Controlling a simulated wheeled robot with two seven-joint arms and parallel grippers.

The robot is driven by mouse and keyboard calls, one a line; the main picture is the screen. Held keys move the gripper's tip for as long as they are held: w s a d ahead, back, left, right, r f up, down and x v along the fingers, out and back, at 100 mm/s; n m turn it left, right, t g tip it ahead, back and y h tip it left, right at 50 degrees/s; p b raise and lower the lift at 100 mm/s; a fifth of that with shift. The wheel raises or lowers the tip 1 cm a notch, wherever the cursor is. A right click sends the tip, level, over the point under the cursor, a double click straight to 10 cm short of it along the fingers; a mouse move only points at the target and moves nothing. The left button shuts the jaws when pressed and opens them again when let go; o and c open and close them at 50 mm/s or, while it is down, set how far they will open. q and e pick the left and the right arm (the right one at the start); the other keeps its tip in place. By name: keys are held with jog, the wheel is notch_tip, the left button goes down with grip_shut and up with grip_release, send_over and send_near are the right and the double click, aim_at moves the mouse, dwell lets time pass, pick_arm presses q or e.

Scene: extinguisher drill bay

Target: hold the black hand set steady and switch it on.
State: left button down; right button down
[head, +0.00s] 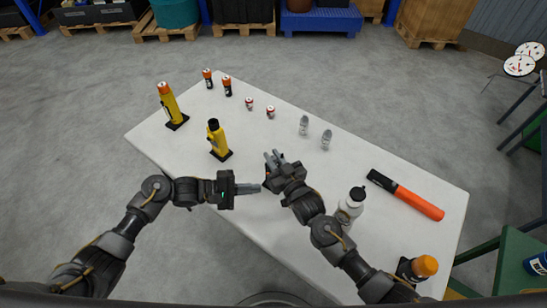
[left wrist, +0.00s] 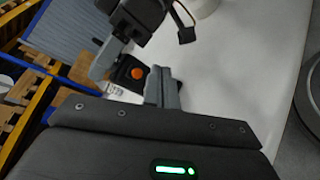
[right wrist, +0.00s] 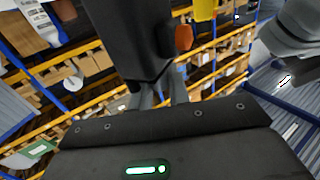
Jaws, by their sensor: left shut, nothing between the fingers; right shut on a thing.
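The black hand set (right wrist: 122,40) fills the upper middle of the right wrist view, with an orange button (right wrist: 183,37) on its side. My right gripper (right wrist: 160,98) is shut on it and holds it up above the white table (head: 385,245). In the head view the right gripper (head: 274,160) hides most of the set. The button also shows in the left wrist view (left wrist: 139,72). My left gripper (head: 258,188) is shut and empty, just beside the set. In the left wrist view its closed fingertips (left wrist: 162,72) are close to the button; I cannot tell whether they touch.
Two yellow units (head: 217,140) (head: 171,104) stand on black bases at the left. Small canisters (head: 227,86) stand behind. An orange and black torch (head: 405,195) lies at the right. The table's front left is clear.

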pick_arm(q)
jog(key=shift+w+d, duration=0.45)
jog(key=shift+w, duration=0.15)
jog(key=shift+w+d, duration=0.4)
jog(key=shift+w, duration=0.2)
dwell(1.2)
jog(key=shift+w+d, duration=0.25)
jog(key=shift+w, duration=0.1)
jog(key=shift+s, duration=0.1)
jog(key=shift+s+a, duration=0.25)
jog(key=shift+a, duration=0.05)
dwell(0.4)
jog(key=shift+s+a, duration=0.55)
jog(key=shift+s, duration=0.3)
jog(key=shift+s+a, duration=0.55)
jog(key=shift+s, duration=0.25)
jog(key=shift+s+a, duration=0.55)
jog(key=shift+s, duration=0.3)
pick_arm(e)
jog(key=c, duration=1.3)
grip_release()
